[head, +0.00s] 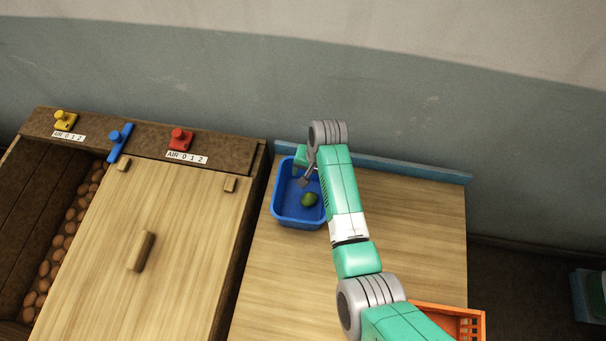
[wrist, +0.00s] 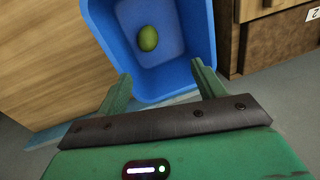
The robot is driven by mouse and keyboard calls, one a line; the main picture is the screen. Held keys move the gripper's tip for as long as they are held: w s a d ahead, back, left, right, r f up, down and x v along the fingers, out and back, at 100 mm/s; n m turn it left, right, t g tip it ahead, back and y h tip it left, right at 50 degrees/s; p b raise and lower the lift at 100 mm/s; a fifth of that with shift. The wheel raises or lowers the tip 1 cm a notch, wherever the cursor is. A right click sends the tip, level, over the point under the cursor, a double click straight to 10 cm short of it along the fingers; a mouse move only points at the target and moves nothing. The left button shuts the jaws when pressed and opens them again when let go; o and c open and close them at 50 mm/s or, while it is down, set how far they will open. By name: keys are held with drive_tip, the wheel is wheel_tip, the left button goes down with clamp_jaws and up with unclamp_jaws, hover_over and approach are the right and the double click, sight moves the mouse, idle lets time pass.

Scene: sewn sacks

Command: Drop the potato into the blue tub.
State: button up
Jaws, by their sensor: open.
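The blue tub (head: 276,200) stands on the wooden table, and its inside fills the upper middle of the wrist view (wrist: 104,48). A green oval item (head: 310,200) lies on the tub floor, apart from my fingers; it also shows in the wrist view (wrist: 148,39). It looks more like a green fruit than a brown potato, but I cannot be sure. Several brown, potato-like lumps (head: 58,241) lie in the slot of the bin at the left. My gripper (wrist: 161,82) is open and empty, over the tub; in the head view its tip (head: 304,182) is partly hidden.
The bin's light wooden lid (head: 180,235) has a handle block (head: 141,251). Yellow (head: 65,119), blue (head: 120,140) and red (head: 180,138) knobs sit along its back edge. An orange crate (head: 470,322) stands at the table's front right. The table's right half is clear.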

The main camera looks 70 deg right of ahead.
wheel_tip(320, 180, up, 7)
drive_tip(key=s, duration=0.1)
drive_tip(key=shift+r, duration=0.15)
drive_tip(key=shift+s+d, duration=0.1)
idle(0.5)
